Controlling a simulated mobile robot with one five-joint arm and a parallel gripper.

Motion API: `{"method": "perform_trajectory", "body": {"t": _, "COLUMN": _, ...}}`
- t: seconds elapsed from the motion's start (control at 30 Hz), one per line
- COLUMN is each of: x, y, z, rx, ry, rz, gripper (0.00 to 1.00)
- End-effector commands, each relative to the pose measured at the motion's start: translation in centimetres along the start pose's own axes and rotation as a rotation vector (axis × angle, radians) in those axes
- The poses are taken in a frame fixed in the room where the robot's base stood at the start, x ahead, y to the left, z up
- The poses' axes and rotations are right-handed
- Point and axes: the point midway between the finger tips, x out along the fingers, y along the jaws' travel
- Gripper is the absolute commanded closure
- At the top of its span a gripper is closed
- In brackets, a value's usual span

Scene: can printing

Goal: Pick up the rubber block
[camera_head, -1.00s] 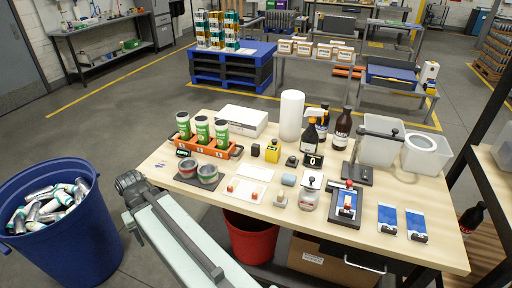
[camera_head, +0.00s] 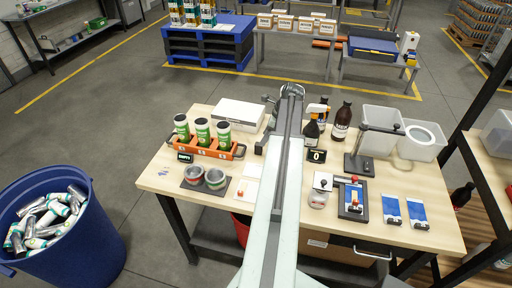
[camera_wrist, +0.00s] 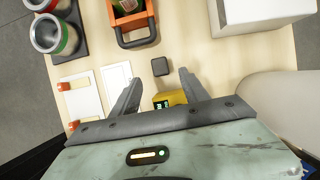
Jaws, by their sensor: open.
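A small dark block (camera_wrist: 160,66), which may be the rubber block, lies on the table in the wrist view. It sits just beyond my fingertips, roughly in line with the space between them. My gripper (camera_wrist: 158,80) is open and empty, with its two fingers spread over the table. A yellow block (camera_wrist: 164,99) shows between the fingers, nearer the palm and partly covered by it. In the head view my arm lies across the middle of the table (camera_head: 440,232) and hides much of that area. A light blue-grey block seen there earlier is hidden now.
An orange carrier (camera_wrist: 131,22) with green-labelled cans stands beyond my left finger. Open cans (camera_wrist: 47,34) and white cards (camera_wrist: 80,100) are at left. A white box (camera_wrist: 262,12) and a large white cylinder (camera_wrist: 280,95) are close on the right. Bottles (camera_head: 341,122) stand right of my arm.

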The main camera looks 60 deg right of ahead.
Motion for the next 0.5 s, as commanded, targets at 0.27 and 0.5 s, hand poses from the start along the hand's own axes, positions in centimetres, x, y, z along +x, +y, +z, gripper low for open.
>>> {"method": "perform_trajectory", "body": {"t": 0.27, "x": 2.4, "y": -0.2, "z": -1.1, "rx": 0.01, "ry": 0.001, "rz": -0.006, "gripper": 0.47}}
{"method": "perform_trajectory", "body": {"t": 0.5, "x": 3.2, "y": -0.4, "z": -1.3, "rx": 0.015, "ry": 0.002, "rz": -0.008, "gripper": 0.47}}
